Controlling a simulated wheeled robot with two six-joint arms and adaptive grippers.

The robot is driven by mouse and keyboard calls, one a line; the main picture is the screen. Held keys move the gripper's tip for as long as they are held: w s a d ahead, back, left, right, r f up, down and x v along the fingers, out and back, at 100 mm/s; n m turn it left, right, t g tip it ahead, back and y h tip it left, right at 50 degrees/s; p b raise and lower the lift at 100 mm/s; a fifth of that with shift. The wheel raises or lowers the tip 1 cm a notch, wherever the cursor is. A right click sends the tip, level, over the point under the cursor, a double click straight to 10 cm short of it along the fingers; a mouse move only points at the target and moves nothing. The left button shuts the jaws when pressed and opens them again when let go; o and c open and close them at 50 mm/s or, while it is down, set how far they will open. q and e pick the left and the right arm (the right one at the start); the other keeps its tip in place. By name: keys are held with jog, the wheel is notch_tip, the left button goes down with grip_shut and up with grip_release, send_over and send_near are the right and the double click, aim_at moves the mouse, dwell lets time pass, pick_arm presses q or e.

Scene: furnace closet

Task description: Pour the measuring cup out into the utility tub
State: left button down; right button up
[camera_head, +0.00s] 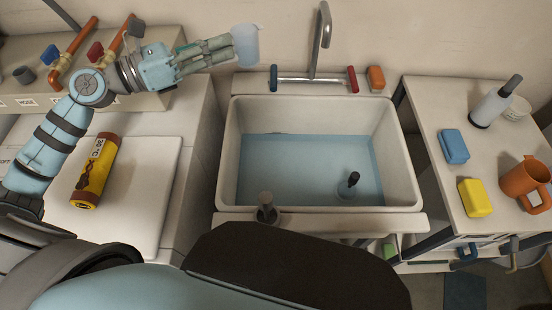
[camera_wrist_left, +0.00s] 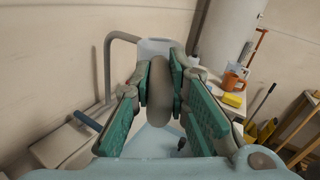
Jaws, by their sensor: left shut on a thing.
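The measuring cup (camera_head: 246,45) is a pale translucent cup, held up near the back wall. It looks roughly upright; I cannot see what is inside it. My left gripper (camera_head: 226,48) is shut on its handle, and the handle (camera_wrist_left: 160,88) shows between the fingers in the left wrist view. The utility tub (camera_head: 230,150) is white, with blue water (camera_head: 290,170) in it. In the head view the cup appears beyond the tub's back left corner, not over the water. My right gripper is not in view.
A faucet (camera_head: 320,40) stands behind the tub. A dark-topped object (camera_head: 349,182) is in the water, and a bottle (camera_head: 266,208) stands at the front rim. A yellow cylinder (camera_head: 94,172) lies left. The right table holds a yellow sponge (camera_head: 475,198) and orange mug (camera_head: 524,180).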

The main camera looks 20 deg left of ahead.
pick_arm(q)
jog(key=w+a+b, duration=0.1)
jog(key=w+a, duration=0.7)
jog(key=w, duration=0.4)
jog(key=s+d+f+m+g+h+b, duration=0.1)
jog(key=s+d+f+m+g+h, duration=0.3)
jog(key=f, duration=0.6)
jog(key=s+d+m+g, duration=0.1)
jog(key=m+g, duration=0.1)
jog(key=g, duration=0.1)
jog(key=shift+d+g, duration=0.15)
jog(key=shift+g, duration=0.25)
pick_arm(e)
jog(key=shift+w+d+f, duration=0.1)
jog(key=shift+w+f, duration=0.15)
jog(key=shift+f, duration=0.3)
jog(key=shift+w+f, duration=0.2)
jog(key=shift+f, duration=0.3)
